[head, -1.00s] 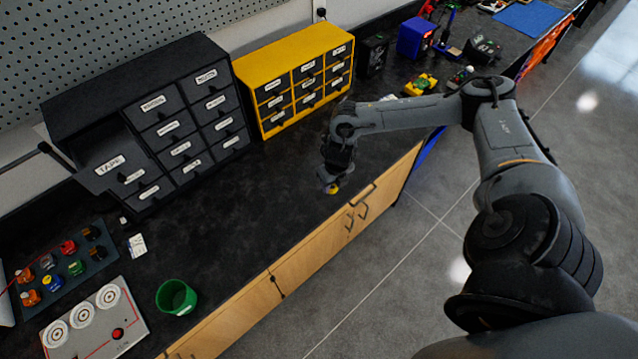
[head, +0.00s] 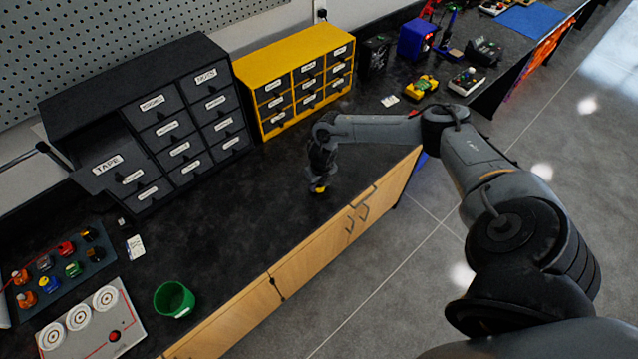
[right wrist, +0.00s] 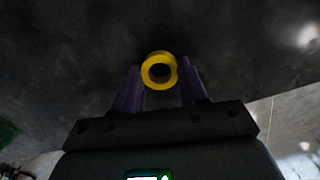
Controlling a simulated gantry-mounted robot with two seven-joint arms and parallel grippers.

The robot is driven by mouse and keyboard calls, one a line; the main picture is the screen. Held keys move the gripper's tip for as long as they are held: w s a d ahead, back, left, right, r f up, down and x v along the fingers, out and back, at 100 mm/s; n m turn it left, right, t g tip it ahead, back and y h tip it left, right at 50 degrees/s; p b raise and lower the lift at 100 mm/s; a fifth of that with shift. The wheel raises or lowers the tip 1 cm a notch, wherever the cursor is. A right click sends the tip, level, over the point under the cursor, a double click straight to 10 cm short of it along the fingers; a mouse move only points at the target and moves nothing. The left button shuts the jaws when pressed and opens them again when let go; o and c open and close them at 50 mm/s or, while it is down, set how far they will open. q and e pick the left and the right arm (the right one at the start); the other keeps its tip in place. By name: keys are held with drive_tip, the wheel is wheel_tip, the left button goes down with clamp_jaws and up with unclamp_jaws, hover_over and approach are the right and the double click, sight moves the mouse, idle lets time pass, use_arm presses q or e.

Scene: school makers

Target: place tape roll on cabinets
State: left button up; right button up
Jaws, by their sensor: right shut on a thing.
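The yellow tape roll (right wrist: 160,71) is between the fingers of my right gripper (right wrist: 160,88), and the fingers are shut on it. My left gripper is out of view.
A green cup (head: 174,299), a board with white dials (head: 92,318) and a tray of colored parts (head: 58,265) are at the front left. Electronics, including a blue box (head: 416,38), stand at the back right. The worktop (head: 225,220) before the cabinets is clear.

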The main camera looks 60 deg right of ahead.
drive_tip(key=shift+f, duration=0.15)
drive_tip(key=shift+f, duration=0.15)
drive_tip(key=o, duration=1)
